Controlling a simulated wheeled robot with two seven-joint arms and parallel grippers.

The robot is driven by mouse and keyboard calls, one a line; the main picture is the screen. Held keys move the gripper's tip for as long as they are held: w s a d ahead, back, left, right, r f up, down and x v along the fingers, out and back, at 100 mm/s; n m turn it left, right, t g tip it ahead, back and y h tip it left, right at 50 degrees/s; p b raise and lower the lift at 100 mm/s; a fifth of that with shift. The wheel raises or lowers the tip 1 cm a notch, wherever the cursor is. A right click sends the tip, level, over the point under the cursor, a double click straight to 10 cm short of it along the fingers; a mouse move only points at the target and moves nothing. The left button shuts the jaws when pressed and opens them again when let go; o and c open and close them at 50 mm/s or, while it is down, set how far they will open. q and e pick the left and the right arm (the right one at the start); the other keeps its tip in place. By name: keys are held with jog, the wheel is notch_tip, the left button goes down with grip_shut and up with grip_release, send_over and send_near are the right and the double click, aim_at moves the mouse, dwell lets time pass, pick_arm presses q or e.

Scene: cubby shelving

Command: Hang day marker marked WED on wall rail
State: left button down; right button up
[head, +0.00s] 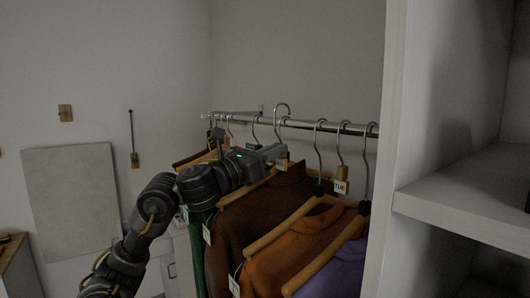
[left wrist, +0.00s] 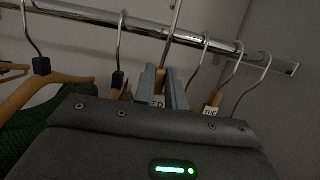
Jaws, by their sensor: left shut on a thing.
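My left gripper (head: 283,156) is shut on a wooden day marker (head: 283,162) with a metal hook (head: 282,108). In the left wrist view, the gripper (left wrist: 162,88) holds the marker's wooden body (left wrist: 160,80). Its label (left wrist: 157,102) is partly hidden and seems to read "ED". The hook's shank (left wrist: 174,22) rises past the rail, and the curl stands above the wall rail (head: 302,124). I cannot tell whether the hook touches the rail. Another marker (head: 341,186), whose label looks like TUE, hangs to the right. My right gripper is not in view.
Several garments on wooden hangers crowd the rail: a brown top (head: 262,208), an orange top (head: 295,250) and a purple one (head: 335,275). A white cubby shelf (head: 470,200) stands at the right. A board (head: 72,200) leans at the left wall.

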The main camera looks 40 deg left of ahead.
pick_arm(q)
jog(key=w+d+f+b, duration=0.2)
jog(key=w+b, duration=0.1)
jog(key=w, duration=0.3)
jog(key=shift+f, duration=0.4)
jog(key=shift+d, duration=0.1)
dwell(0.5)
jog(key=c, duration=1.4)
grip_release()
jog(key=shift+o, duration=0.2)
jog(key=shift+b, duration=0.3)
